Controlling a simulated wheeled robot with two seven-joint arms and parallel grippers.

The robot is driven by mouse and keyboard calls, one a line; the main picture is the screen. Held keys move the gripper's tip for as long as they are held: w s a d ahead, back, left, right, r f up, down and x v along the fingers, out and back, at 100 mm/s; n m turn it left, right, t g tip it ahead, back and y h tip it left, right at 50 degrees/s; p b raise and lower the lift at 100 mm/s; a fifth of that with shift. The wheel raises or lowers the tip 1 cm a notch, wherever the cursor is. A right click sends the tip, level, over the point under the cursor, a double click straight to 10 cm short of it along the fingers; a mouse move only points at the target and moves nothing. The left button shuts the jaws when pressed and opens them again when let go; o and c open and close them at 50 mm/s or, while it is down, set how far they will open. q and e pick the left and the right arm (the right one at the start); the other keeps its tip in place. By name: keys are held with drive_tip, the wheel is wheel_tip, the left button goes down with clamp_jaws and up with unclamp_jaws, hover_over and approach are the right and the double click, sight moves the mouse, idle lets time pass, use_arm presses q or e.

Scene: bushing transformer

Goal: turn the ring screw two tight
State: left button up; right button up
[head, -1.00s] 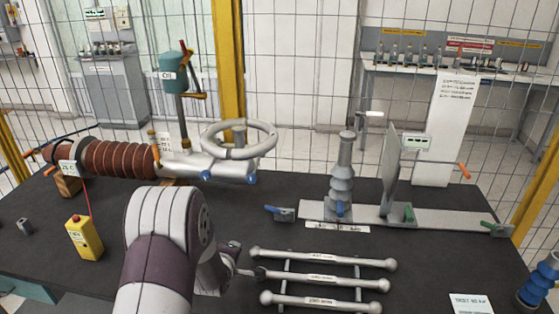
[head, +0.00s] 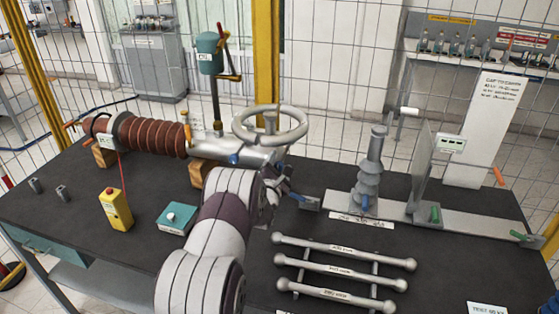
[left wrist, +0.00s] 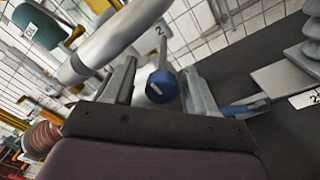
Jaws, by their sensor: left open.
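A grey bushing assembly (head: 228,148) with a brown ribbed insulator (head: 150,135) and a large ring (head: 270,124) lies across the back of the table. A blue screw (head: 233,159) shows on its front side. Another blue-headed screw (left wrist: 162,86), near a tag reading 2, shows in the left wrist view between the fingers of my left gripper (left wrist: 158,78). My left gripper (head: 284,186) is open, at the right end of the assembly in the head view. I cannot tell whether its fingers touch the screw. My arm partly hides this area in the head view.
Several labelled rods (head: 340,270) lie in front. A yellow box (head: 115,209) and a teal box (head: 177,218) stand left of my arm.

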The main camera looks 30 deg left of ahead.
use_arm(q)
drive_tip(key=shift+w+a, duration=0.1)
drive_tip(key=shift+w, duration=0.15)
drive_tip(key=shift+w+f, duration=0.1)
drive_tip(key=shift+w, duration=0.2)
drive_tip(key=shift+s, duration=0.1)
drive_tip(key=c, duration=1.1)
drive_tip(key=shift+o, duration=0.2)
